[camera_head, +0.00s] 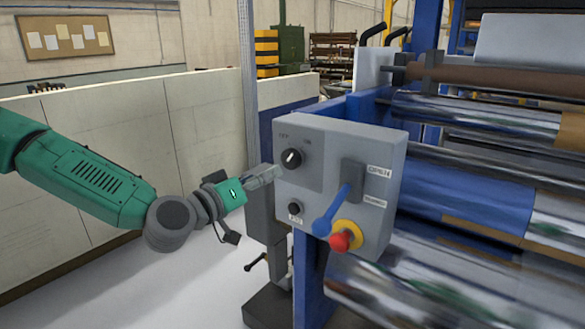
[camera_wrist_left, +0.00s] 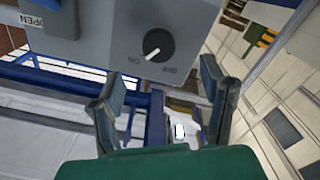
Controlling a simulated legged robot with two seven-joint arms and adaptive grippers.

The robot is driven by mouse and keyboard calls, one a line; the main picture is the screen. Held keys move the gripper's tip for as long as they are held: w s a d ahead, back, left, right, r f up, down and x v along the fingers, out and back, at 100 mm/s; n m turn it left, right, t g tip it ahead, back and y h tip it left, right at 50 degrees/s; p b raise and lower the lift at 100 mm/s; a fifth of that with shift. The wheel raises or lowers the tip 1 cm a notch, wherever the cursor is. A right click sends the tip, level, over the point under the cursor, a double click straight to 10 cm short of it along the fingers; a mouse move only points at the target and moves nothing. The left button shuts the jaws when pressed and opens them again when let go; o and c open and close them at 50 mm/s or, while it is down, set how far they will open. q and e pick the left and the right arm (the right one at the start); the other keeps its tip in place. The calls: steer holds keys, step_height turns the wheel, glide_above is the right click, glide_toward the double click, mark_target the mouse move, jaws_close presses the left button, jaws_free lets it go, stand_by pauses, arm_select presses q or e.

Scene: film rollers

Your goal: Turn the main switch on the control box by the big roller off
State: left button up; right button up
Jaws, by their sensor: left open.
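The grey control box (camera_head: 341,181) is mounted on the blue machine frame beside the rollers. Its main switch (camera_head: 291,158) is a round black knob with a white mark, at the upper left of the box face. In the left wrist view, the switch (camera_wrist_left: 158,44) appears upside down, and its white mark points toward the ON label. My left gripper (camera_head: 268,172) is open and empty, just left of the switch and close to the box. In the wrist view, my left gripper (camera_wrist_left: 163,76) has its fingers spread below the knob, with neither around it. My right gripper is not in view.
A blue-handled lever (camera_head: 335,208), a red stop button (camera_head: 342,239) on yellow and a small black knob (camera_head: 295,208) share the box face. Shiny rollers (camera_head: 470,190) lie to the right. A pale low wall (camera_head: 120,130) stands behind my left arm.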

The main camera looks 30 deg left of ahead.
mark_target(289, 163)
arm_select(q)
steer(key=w, duration=0.3)
steer(key=w+d, duration=0.1)
steer(key=w, duration=0.2)
steer(key=w+d, duration=0.1)
steer(key=w, duration=0.2)
steer(key=shift+w+d+r, duration=0.2)
steer(key=shift+d+r, duration=0.05)
steer(key=shift+r, duration=0.05)
steer(key=shift+w+a+f, duration=0.1)
steer(key=shift+a+f, duration=0.05)
steer(key=shift+a, duration=0.45)
steer(key=shift+a+f, duration=0.1)
steer(key=shift+a, duration=0.45)
steer(key=shift+c, duration=0.3)
steer(key=shift+a+f, duration=0.1)
steer(key=shift+a, duration=0.2)
steer(key=c, duration=1)
steer(key=shift+d, duration=0.85)
steer(key=shift+c, duration=0.4)
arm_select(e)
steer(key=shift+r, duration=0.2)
